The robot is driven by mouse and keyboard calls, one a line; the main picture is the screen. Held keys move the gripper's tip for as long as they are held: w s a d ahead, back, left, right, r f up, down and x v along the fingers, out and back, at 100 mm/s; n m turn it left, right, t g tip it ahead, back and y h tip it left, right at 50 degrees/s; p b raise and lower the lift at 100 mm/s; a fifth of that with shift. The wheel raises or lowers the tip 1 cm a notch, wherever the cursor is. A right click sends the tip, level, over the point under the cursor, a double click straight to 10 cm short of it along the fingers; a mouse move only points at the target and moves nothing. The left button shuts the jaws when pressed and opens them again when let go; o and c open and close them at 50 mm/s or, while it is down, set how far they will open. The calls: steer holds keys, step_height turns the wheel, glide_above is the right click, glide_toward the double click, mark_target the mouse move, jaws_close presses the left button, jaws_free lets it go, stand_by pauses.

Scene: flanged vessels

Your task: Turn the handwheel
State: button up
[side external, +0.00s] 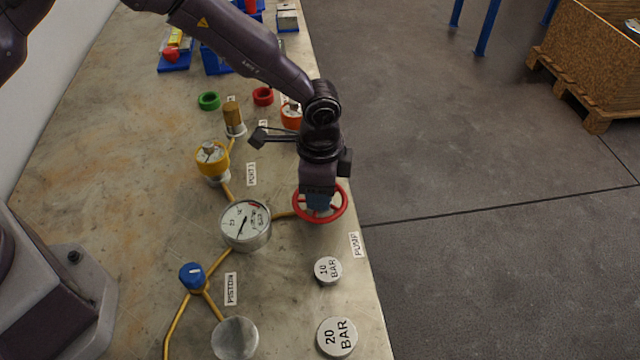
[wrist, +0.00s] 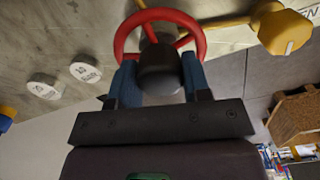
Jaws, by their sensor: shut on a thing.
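The red handwheel (side external: 343,207) stands near the bench's right edge in the side view, beside the PUMP label (side external: 355,244). My gripper (side external: 319,205) is above it, pointing down, and hides part of its rim and hub. In the wrist view the red wheel (wrist: 201,38) shows its rim, spokes and a dark round hub (wrist: 159,68). The two blue fingers of my gripper (wrist: 158,84) are on either side of this hub, shut on it. A pressure gauge (side external: 245,225) with a white dial stands left of the wheel.
Yellow pipes join the gauge to a yellow fitting (side external: 212,162) and a blue-knobbed valve (side external: 192,276). Weights marked 10 BAR (side external: 328,270) and 20 BAR (side external: 337,337) lie nearer the camera. Red and green rings (side external: 209,101) and blue bins lie at the far end.

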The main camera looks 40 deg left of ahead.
steer(key=o, duration=0.9)
steer(key=shift+r, duration=0.1)
step_height(320, 180, up, 13)
steer(key=shift+f, duration=0.1)
steer(key=s+a+r+n+t, duration=0.2)
steer(key=s+a+r+n, duration=0.2)
steer(key=s+a+r, duration=0.2)
steer(key=s+a+r+n+t, duration=0.1)
steer(key=s+a+r+n, duration=0.3)
steer(key=s+a, duration=0.4)
steer(key=s+a+r+n+t, duration=0.2)
steer(key=s+a+r+n, duration=0.2)
steer(key=s+a+r, duration=0.3)
steer(key=shift+s+a+r+t, duration=0.15)
steer(key=shift+s, duration=0.4)
steer(key=shift+s+a+r+t, duration=0.15)
steer(key=shift+s, duration=0.4)
